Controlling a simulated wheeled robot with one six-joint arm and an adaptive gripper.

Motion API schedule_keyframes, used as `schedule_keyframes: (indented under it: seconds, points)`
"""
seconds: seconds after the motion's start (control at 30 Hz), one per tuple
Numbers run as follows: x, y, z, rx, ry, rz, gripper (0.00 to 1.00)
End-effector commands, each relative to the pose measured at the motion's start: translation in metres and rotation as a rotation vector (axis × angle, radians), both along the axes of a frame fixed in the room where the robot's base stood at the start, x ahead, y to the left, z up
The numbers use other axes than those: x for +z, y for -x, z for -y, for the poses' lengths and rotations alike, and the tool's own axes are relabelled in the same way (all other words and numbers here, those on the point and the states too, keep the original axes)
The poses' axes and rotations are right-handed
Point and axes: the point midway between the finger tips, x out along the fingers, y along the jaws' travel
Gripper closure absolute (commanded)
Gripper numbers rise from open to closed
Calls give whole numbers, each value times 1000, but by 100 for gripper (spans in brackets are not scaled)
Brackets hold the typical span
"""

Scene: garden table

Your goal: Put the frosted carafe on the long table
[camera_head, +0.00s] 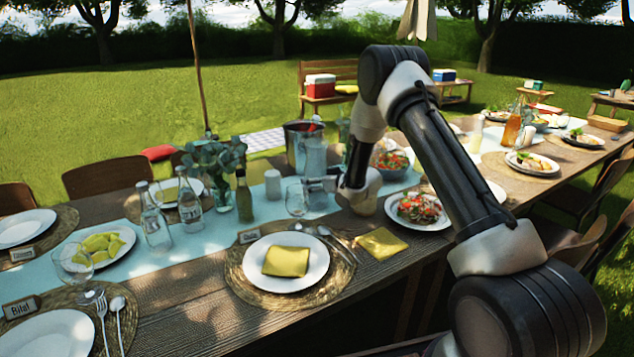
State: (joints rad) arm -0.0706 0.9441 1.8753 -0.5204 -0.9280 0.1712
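A pale grey, cloudy carafe (315,158), which looks like the frosted carafe, stands upright over the light blue runner of the long table (185,305), in front of a steel bucket. My gripper (322,184) reaches in from the right, low at the carafe's body. Its fingers are small and blend with the carafe, so I cannot tell whether they grip it or only surround it. The carafe's base is partly hidden, and its contact with the table is unclear.
The steel bucket (295,150) is close behind. A wine glass (296,200), a grey cylinder (273,186), a green bottle (244,197) and clear bottles (155,222) crowd the left. A plate with a yellow napkin (286,262) is in front; a salad plate (418,209) is right.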

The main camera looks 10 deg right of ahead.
Motion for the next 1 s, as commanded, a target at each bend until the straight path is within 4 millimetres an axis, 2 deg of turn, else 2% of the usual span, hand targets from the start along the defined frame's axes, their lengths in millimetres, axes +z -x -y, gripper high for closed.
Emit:
schedule_keyframes:
  seconds: [0.27, 0.3, 0.33, 0.73, 1.0]
  points:
    - [1, -1, 0, 1, -1, 5, 77]
    - [-1, 0, 0, 0, 0, 1, 20]
    - [-1, 0, 0, 0, 0, 2, 14]
    - [3, 0, 0, 0, 0, 2, 13]
    - [18, 35, 21, -1, 0, 2, 13]
